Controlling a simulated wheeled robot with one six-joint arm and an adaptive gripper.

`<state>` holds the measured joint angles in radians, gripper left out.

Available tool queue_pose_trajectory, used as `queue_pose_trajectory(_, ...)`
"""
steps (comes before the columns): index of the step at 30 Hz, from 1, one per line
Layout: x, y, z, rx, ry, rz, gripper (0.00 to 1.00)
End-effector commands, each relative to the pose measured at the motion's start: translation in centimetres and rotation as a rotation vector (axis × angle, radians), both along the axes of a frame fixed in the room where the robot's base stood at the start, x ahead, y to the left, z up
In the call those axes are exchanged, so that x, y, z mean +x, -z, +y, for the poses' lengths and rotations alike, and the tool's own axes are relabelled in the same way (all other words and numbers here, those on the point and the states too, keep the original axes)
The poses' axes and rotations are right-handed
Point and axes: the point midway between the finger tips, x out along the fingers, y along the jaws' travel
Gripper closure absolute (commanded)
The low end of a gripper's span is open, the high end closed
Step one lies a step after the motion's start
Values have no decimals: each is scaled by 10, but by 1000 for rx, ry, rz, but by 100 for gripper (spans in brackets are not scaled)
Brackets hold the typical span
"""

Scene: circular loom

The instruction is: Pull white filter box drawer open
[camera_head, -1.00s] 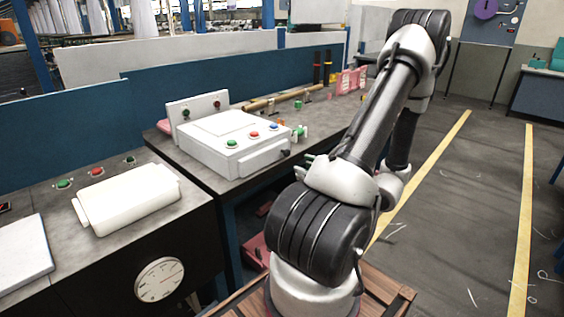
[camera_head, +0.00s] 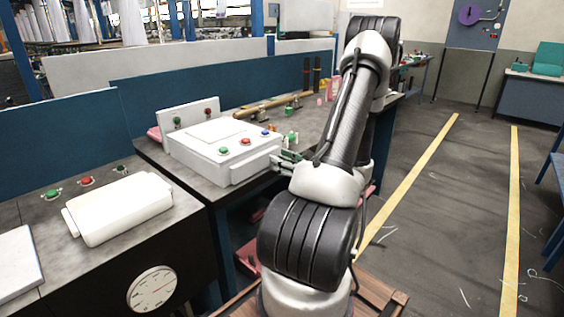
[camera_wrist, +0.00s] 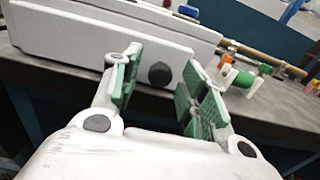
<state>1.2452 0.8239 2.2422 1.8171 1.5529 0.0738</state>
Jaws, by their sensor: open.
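The white filter box (camera_head: 221,147) stands on the dark bench, with green, red and blue buttons on its top. Its drawer front (camera_wrist: 95,48) faces my gripper in the wrist view and carries a round black knob (camera_wrist: 160,74). The drawer looks shut. My gripper (camera_wrist: 160,98) is open, with green-padded fingers on either side of the knob and apart from it. In the head view my gripper (camera_head: 284,160) is at the right end of the box's front, partly hidden by my arm, and the knob cannot be made out there.
A wooden rod (camera_head: 272,104) lies behind the box. Small green and orange items (camera_wrist: 232,70) stand just right of the knob. A white rounded box (camera_head: 120,208) sits on the nearer bench at left.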

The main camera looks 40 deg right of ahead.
Motion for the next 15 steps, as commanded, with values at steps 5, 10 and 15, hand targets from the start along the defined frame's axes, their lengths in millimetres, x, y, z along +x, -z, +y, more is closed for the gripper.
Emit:
queue_pose_trajectory(5,1,0,0,0,0,0,56)
queue_pose_trajectory(10,1,0,0,-1,0,0,73)
queue_pose_trajectory(15,1,0,0,-1,0,0,100)
